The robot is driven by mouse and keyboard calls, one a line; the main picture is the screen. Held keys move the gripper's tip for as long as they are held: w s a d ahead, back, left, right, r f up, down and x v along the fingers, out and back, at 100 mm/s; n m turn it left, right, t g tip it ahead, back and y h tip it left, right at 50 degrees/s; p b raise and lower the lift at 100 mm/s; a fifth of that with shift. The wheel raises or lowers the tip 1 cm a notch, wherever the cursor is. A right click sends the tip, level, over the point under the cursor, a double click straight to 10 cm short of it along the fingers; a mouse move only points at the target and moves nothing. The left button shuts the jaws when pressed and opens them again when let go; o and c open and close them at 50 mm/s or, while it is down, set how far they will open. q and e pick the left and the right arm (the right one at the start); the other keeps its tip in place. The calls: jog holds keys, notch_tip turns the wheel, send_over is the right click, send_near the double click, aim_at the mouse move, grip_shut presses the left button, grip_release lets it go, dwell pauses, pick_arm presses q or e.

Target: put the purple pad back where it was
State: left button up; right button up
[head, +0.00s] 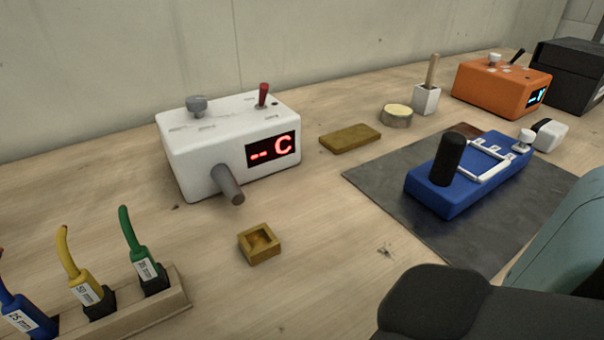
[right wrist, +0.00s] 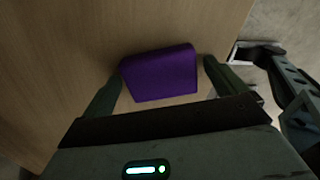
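The purple pad (right wrist: 163,75) shows in the right wrist view as a thick block with softened edges. It lies between the two fingers of my right gripper (right wrist: 163,68), which stand wide apart. A narrow gap shows between the pad and the right-hand finger; the left-hand finger is very close to the pad, and I cannot tell whether it touches. The pad is not visible in the head view. Only dark and pale green parts of my own arm show at the lower right of the head view.
A dark mat (head: 390,178) carries a blue device (head: 470,180) with a black knob. A white box (head: 230,140), brown pad (head: 350,138), brass block (head: 260,244), cable rack (head: 170,295), round tin (head: 397,115) and orange box (head: 498,82) stand on the wooden table.

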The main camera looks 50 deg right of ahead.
notch_tip(320, 180, up, 12)
jog(key=p, duration=0.4)
jog(key=shift+r+p, duration=0.15)
jog(key=shift+p, duration=0.15)
dwell(0.4)
jog(key=s+a+f+m+t+y, duration=0.1)
jog(key=s+a+m, duration=0.25)
jog(key=s, duration=0.35)
jog(key=s+a+m+t+y, duration=0.2)
jog(key=s+m, duration=0.3)
jog(key=s, duration=0.1)
jog(key=s+d+r+m+t+h, duration=0.1)
jog(key=s+d+r+m+t, duration=0.1)
jog(key=s+r+m, duration=0.5)
jog(key=s+m+t, duration=0.1)
jog(key=s+m, duration=0.1)
jog(key=s, duration=0.2)
jog(key=shift+d, duration=0.35)
